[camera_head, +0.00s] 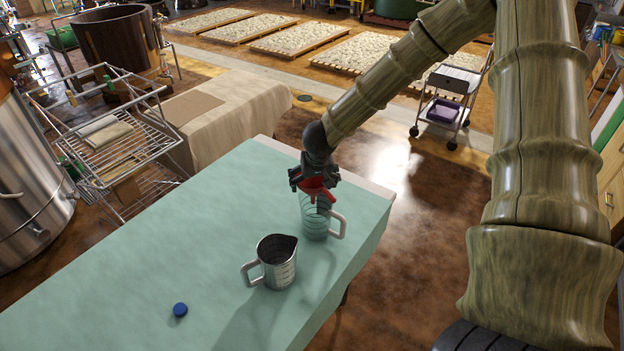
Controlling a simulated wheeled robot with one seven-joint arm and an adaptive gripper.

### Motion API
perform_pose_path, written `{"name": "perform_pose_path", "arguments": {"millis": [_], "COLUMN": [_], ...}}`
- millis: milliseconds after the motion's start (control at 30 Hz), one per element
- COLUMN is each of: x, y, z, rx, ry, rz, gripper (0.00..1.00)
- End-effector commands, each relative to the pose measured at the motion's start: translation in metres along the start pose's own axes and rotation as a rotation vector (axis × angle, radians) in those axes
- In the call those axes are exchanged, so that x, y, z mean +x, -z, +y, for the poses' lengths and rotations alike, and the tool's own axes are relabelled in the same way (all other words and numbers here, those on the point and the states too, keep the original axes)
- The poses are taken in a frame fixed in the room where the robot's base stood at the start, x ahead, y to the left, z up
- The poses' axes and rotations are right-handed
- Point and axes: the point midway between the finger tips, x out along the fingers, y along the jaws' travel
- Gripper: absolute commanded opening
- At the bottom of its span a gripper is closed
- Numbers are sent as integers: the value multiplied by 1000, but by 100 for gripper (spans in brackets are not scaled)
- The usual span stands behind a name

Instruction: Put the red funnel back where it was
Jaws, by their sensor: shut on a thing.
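My gripper (314,178) is over the far right part of the green table, pointing down. It is shut on the red funnel (319,189), whose upper part is partly hidden by the fingers. The funnel is at the mouth of a clear measuring jug (314,223) with a pale handle on its right. The funnel's narrow end appears to be over or inside the jug's rim; I cannot tell whether they touch. A metal measuring jug (278,266) stands upright in front and to the left, with its handle on the left.
A small blue cap (180,310) lies on the green table (150,245) at the front left. The table's left and middle surface is mostly clear. Its right edge is close to both jugs. A wire rack (115,140) and a cloth-covered table (222,120) stand beyond.

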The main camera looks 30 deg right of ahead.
Motion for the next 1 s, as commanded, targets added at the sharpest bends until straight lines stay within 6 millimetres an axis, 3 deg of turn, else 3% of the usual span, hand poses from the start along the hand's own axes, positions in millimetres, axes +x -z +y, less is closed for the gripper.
{"name": "perform_pose_path", "arguments": {"millis": [100,300,800,1000], "x": [7,15,47,49], "y": [18,31,19,19], "z": [2,2,3,2], "rx": [2,0,0,-1], "ry": [0,1,0,1], "rz": [-1,-1,-2,0], "gripper": [73,73,73,73]}}
